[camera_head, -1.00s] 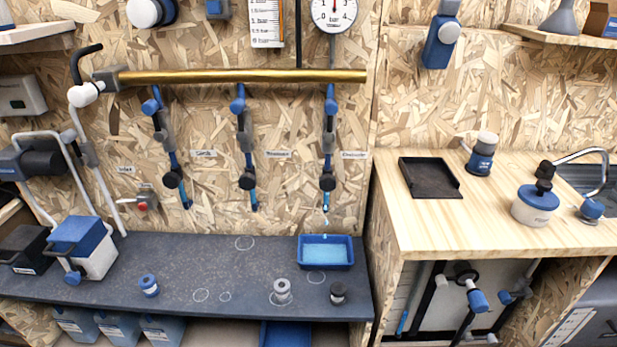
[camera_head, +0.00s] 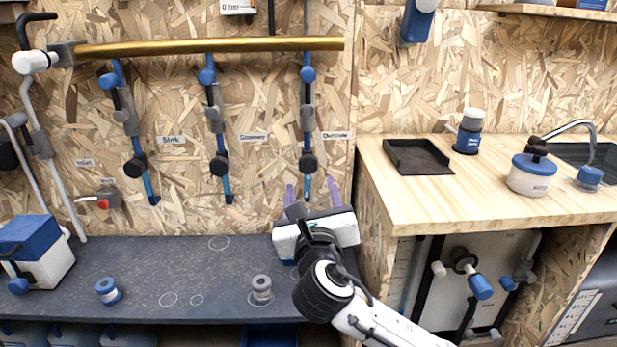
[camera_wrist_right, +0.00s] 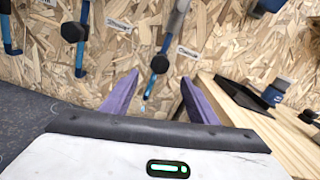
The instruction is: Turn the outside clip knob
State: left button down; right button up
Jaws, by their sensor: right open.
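The right-most of three hanging blue tubes (camera_head: 307,115) has a label (camera_head: 335,135) beside it that seems to read "Outside". A round black knob (camera_head: 308,163) sits on its clip, low on the tube; the wrist view shows this knob (camera_wrist_right: 160,63) too. My right gripper (camera_head: 312,193) is open and empty, its purple fingers pointing up at the wall just below the knob. In the wrist view, the knob appears between and slightly beyond the fingertips (camera_wrist_right: 160,82), with no contact visible. My left gripper is out of view.
Two similar tubes with black knobs (camera_head: 220,165) (camera_head: 137,162) hang to the left. A brass pipe (camera_head: 210,46) runs above. A dark bench (camera_head: 130,260) lies below. The wooden counter (camera_head: 480,190) stands close on the right. My right arm hides the blue tray.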

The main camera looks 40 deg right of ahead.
aim_at(308, 166)
jog(key=b+x, duration=0.1)
jog(key=x, duration=0.9)
jog(key=shift+c, duration=0.2)
jog(key=c, duration=1)
